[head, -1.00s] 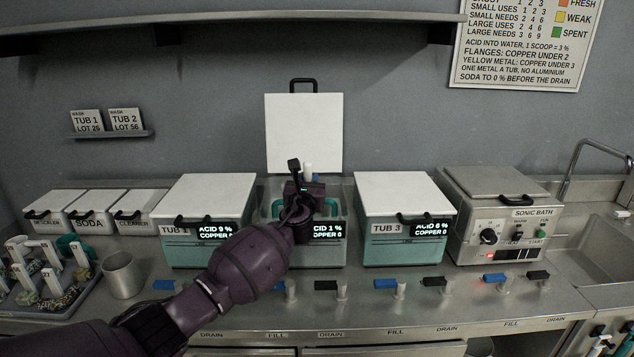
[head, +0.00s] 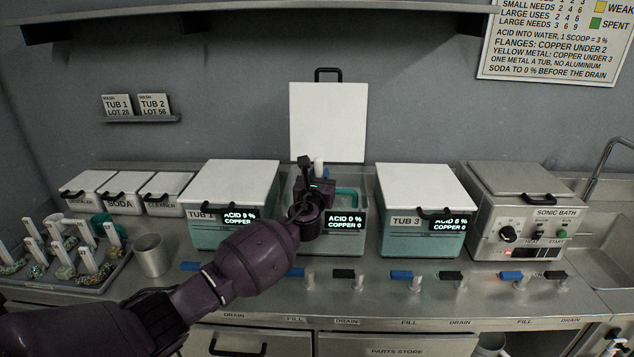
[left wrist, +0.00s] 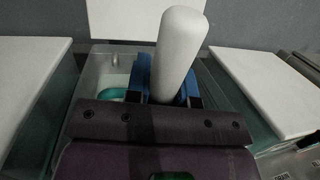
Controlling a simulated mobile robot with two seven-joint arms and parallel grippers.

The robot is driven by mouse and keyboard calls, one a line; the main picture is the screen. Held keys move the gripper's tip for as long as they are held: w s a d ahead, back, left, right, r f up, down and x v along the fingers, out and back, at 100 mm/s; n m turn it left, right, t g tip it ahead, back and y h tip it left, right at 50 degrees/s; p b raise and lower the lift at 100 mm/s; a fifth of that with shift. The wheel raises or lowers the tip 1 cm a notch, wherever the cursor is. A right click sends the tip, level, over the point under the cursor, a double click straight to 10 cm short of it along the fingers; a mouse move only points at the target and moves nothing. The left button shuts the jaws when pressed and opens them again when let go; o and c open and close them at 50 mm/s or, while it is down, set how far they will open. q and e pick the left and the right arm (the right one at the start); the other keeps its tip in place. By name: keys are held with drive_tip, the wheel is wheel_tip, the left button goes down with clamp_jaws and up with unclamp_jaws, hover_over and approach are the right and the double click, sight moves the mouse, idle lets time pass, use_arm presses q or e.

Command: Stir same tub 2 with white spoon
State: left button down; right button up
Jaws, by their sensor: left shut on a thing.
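Tub 2 (head: 362,204) is the middle tub, with its white lid (head: 328,122) raised behind it. Its display (head: 345,222) reads acid 0 %, copper 0. My left gripper (head: 318,184) is over the open tub, shut on the white spoon. The spoon's thick white handle (head: 319,167) stands up between the jaws; it is large in the left wrist view (left wrist: 178,55), with blue pieces on both sides. The spoon's lower end is hidden by the gripper. A teal shape shows inside the tub, right of the gripper.
Closed tub 1 (head: 232,180) and closed tub 3 (head: 420,183) stand close on either side. The sonic bath (head: 520,200) is further right. A metal cup (head: 151,255) and a tray of white-tagged items (head: 95,278) are at left. Valve levers line the counter front.

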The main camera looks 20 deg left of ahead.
sight(319, 165)
use_arm(q)
drive_tip(key=shift+a, duration=0.1)
drive_tip(key=shift+r+p, duration=1)
drive_tip(key=shift+r, duration=0.6)
wheel_tip(319, 165, up, 11)
drive_tip(key=shift+r, duration=0.15)
idle(1.1)
drive_tip(key=shift+r, duration=2)
